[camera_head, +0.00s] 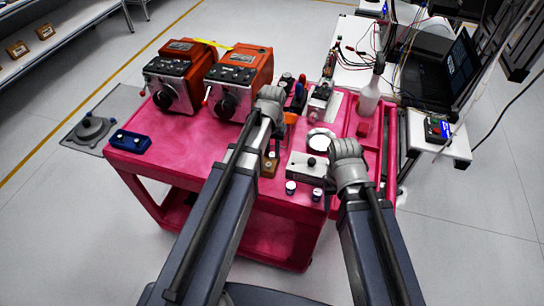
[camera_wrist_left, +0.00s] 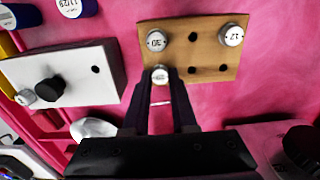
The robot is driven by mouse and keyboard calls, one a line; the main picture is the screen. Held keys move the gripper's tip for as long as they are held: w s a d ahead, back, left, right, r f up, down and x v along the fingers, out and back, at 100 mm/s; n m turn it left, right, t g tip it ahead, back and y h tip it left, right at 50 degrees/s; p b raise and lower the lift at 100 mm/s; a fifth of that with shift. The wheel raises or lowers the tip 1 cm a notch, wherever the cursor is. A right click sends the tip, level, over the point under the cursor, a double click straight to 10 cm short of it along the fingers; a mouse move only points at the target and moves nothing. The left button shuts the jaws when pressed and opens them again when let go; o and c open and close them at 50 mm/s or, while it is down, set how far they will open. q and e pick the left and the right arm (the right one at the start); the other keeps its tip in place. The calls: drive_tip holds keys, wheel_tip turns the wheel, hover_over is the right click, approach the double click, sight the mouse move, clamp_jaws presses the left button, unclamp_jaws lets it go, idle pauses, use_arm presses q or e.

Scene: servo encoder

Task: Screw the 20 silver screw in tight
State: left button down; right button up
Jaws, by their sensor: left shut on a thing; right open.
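In the left wrist view a brown block (camera_wrist_left: 208,58) holds silver numbered screws, one at its upper left (camera_wrist_left: 157,40) and one at its upper right (camera_wrist_left: 233,35). My left gripper (camera_wrist_left: 160,82) is shut on a third silver screw (camera_wrist_left: 160,73) at the block's lower left edge. Its number is hard to read, and the fingers hide its lower part. In the head view the brown block (camera_head: 270,166) shows partly behind my left arm, whose gripper (camera_head: 268,120) is mostly hidden. My right gripper (camera_head: 340,178) is open at the right of the cart, its fingertips barely visible.
A white block with a black knob (camera_head: 308,166) stands right of the brown block. Two orange machines (camera_head: 236,85) fill the cart's back left. A blue block (camera_head: 130,142) lies at the left edge. Small bottles and tools crowd the back right. The pink top (camera_head: 190,150) is clear at front left.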

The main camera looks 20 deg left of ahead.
sight(272, 154)
use_arm(q)
drive_tip(key=shift+r, duration=0.1)
use_arm(e)
drive_tip(key=shift+r, duration=0.1)
use_arm(q)
wheel_tip(272, 154, up, 5)
drive_tip(key=p, duration=0.5)
use_arm(e)
wheel_tip(272, 154, up, 5)
drive_tip(key=shift+f, duration=0.1)
